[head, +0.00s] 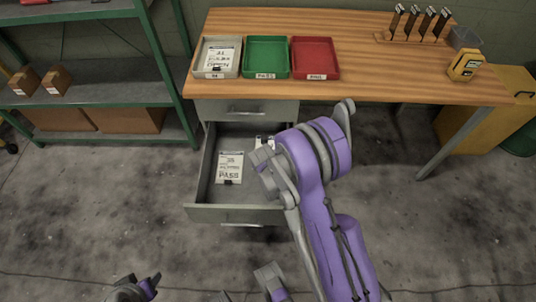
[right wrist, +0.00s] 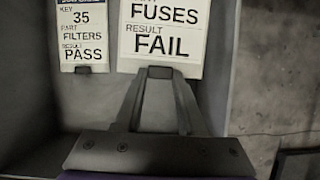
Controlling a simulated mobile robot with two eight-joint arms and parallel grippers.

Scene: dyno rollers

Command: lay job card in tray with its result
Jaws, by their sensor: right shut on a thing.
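My right gripper (head: 264,160) reaches into the open drawer (head: 202,178). In the right wrist view the gripper (right wrist: 158,75) is shut on the dark tab at the lower edge of a white job card (right wrist: 167,32) reading FUSES, RESULT FAIL. Its top is cut off there, and in the head view my arm mostly hides it. A second card (head: 229,167), 35 FILTERS PASS, lies to its left in the drawer. On the desk stand a grey tray (head: 203,72) with a card in it, an empty green tray (head: 266,56) and an empty red tray (head: 315,57). My left gripper cannot be made out clearly at the bottom edge.
The wooden desk (head: 380,80) has clear surface right of the trays. A yellow device (head: 465,65), a grey bin (head: 464,37) and several upright dark-handled tools stand at its right. Green shelving (head: 100,75) with boxes stands left. The drawer front juts over open floor.

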